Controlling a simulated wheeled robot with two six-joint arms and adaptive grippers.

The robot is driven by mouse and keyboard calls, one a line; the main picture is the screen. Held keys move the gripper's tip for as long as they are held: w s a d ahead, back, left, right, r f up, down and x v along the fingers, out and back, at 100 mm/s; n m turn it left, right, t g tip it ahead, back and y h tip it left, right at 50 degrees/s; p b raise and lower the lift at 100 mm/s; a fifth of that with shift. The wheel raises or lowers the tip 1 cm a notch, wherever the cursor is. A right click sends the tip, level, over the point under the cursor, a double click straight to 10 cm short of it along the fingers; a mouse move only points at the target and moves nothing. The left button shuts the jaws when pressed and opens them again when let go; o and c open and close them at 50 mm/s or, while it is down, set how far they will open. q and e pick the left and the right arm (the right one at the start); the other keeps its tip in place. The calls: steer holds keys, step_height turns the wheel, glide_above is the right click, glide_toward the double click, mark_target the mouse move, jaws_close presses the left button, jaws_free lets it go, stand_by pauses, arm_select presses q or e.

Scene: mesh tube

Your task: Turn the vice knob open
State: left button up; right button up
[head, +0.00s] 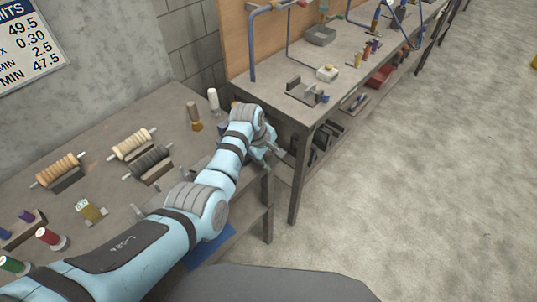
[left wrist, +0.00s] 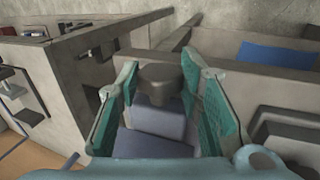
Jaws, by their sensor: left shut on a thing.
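My left gripper (head: 268,155) is at the front right corner of the left workbench. In the left wrist view, its two teal-padded fingers (left wrist: 160,72) are shut on the vice knob (left wrist: 163,80), one on each side. The knob is a round, dark grey-brown cap. A blue-grey block of the vice (left wrist: 155,120) lies between the fingers, next to the knob. In the head view the knob is hidden by my gripper and arm. My right gripper is in neither view.
The left workbench (head: 95,185) holds several wire spools (head: 132,145), thread reels and two upright handles or bottles (head: 194,115). A second bench (head: 330,80) with tools and a grey tray (head: 320,35) stands beyond. The floor (head: 430,190) on the right is clear.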

arm_select(q)
steer(key=p, duration=0.1)
steer(key=t+p, duration=0.1)
steer(key=p, duration=0.1)
steer(key=shift+s+a+r+h, duration=0.1)
steer(key=shift+s+a+h, duration=0.15)
steer(key=shift+h, duration=0.15)
steer(key=shift+f+t+h+p, duration=0.25)
steer(key=shift+t+h+p, duration=0.15)
steer(key=shift+t+p, duration=0.2)
steer(key=shift+f+t+h, duration=0.25)
steer(key=shift+t+h, duration=0.35)
steer(key=shift+t, duration=0.2)
steer(key=shift+s+a+t+h+b, duration=0.1)
steer(key=shift+t+h+b, duration=0.4)
steer(key=shift+t+b, duration=0.1)
steer(key=o, duration=1.2)
steer(key=shift+c, duration=0.2)
